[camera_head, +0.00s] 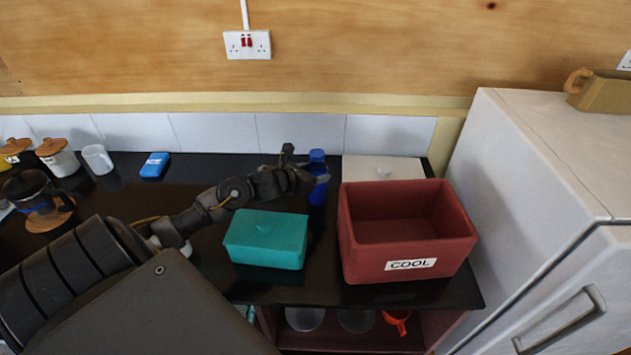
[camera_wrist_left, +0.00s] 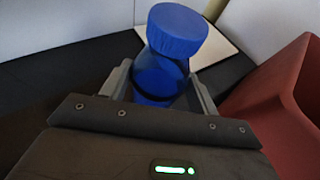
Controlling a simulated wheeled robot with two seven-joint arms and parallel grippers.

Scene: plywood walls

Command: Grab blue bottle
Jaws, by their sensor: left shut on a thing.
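The blue bottle (camera_head: 318,159) stands upright on the black counter near the tiled back wall, between the teal box and the red bin. My left gripper (camera_head: 318,181) reaches it from the left and is shut on its body. My right gripper is not in view.
A teal lidded box (camera_head: 266,240) is in front of the bottle. A red bin (camera_head: 405,230) labelled COOL stands close on the right, with a white box (camera_head: 383,168) behind it. A blue packet (camera_head: 155,165) and white mug (camera_head: 98,159) are farther left. A white fridge (camera_head: 545,170) bounds the right.

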